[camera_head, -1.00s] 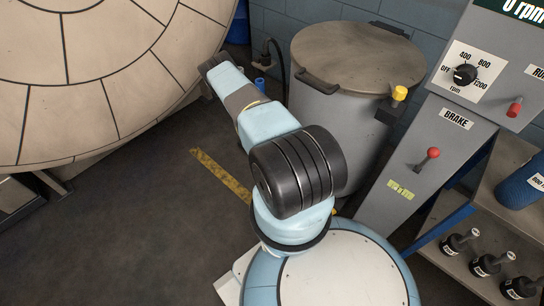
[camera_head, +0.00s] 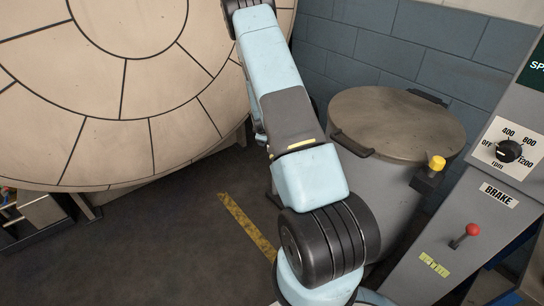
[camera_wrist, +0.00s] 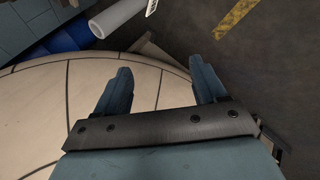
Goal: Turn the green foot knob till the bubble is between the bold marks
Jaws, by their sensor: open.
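My gripper (camera_wrist: 165,80) shows in the wrist view with its two blue-grey fingers well apart and nothing between them. In the head view my arm reaches up past the top edge, and the gripper itself is out of sight. I see no green foot knob and no bubble in any view. A small yellow-green strip with dark marks (camera_head: 434,264) is on the grey control panel (camera_head: 440,225), below the brake lever; I cannot tell what it is.
A lidded grey drum (camera_head: 395,120) with a yellow knob (camera_head: 437,162) stands at the right. The panel has a red-knobbed lever (camera_head: 472,230) and black dial (camera_head: 508,151). Dark floor with a yellow stripe (camera_head: 247,226) is clear.

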